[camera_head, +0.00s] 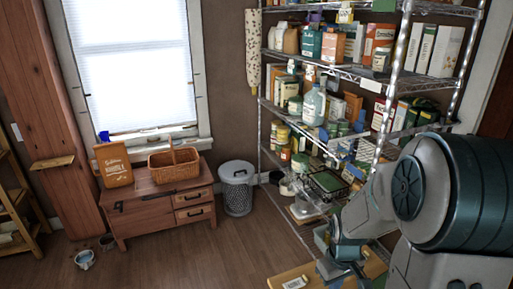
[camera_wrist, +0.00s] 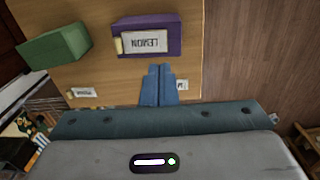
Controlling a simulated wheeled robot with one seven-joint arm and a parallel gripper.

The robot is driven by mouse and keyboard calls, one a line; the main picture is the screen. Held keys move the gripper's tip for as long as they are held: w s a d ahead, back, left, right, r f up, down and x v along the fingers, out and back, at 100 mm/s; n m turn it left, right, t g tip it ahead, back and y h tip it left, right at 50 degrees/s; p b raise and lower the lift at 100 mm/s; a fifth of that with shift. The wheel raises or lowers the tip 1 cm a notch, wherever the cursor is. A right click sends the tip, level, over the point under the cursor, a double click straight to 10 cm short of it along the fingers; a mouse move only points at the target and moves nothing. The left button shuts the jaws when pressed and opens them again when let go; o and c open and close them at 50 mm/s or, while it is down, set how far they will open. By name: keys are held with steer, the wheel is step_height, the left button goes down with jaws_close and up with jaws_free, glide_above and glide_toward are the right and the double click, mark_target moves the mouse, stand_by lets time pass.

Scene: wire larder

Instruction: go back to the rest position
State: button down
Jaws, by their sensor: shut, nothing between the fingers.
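My gripper (camera_wrist: 160,70) shows in the wrist view as two blue fingers pressed together, with nothing between them. It points over a wooden tabletop (camera_wrist: 90,75). A purple box (camera_wrist: 174,29) with a white "LEMON" label lies just ahead of the fingertips; whether they touch it I cannot tell. A green box (camera_wrist: 54,45) lies to the left of it, apart from the fingers. In the head view my arm reaches in from the right, and its end is low over the wooden tabletop (camera_head: 283,277), with the fingers hard to make out.
A loaded wire shelf (camera_head: 348,71) stands close beside my arm. A wooden chest (camera_head: 150,203) with a wicker basket (camera_head: 174,164) and an orange box (camera_head: 113,164) stands under the window. A grey bin (camera_head: 237,190) is beside it. A cup (camera_head: 85,260) lies on the otherwise mostly clear floor.

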steer(key=s+a+r+m+t, duration=0.1)
steer(key=s+a+r, duration=0.2)
steer(key=s+r, duration=0.2)
steer(key=s+a+r+m+t, duration=0.2)
steer(key=s+a+r, duration=0.2)
steer(key=r, duration=0.6)
steer(key=shift+s+a+r+m, duration=0.2)
steer(key=shift+s+r+m, duration=0.15)
steer(key=shift+s, duration=0.7)
